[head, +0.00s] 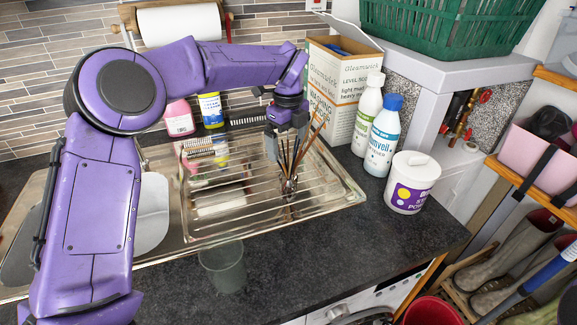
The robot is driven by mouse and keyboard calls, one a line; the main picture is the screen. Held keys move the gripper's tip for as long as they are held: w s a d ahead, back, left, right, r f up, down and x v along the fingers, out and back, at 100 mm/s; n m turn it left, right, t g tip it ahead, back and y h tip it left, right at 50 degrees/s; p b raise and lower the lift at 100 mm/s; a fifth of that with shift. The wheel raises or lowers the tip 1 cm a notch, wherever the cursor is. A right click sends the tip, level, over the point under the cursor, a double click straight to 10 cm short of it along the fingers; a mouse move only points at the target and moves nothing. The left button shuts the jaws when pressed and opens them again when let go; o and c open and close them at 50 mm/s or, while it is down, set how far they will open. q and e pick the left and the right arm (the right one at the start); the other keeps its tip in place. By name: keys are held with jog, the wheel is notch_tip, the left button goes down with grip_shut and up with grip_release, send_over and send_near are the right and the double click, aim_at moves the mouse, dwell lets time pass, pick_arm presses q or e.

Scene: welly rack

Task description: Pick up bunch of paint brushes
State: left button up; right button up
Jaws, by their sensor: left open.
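The bunch of paint brushes (288,180) stands roughly upright, handles fanned out at the top, on the ribbed metal drainer beside the sink. My left gripper (284,148) points down at the upper part of the brushes, with its fingers around or just behind the handles. It is open, and I cannot tell whether the fingers touch them. My right gripper is not in view.
A cardboard box (338,85), a green-labelled bottle (367,112) and a blue-capped bottle (382,140) stand right of the drainer. A white tub (412,184) is near the counter's right end. A clear glass (224,266) stands in front of the drainer. Dark counter (330,245) lies clear in front.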

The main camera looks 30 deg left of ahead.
pick_arm(q)
jog(key=shift+f, duration=0.45)
jog(key=c, duration=1.2)
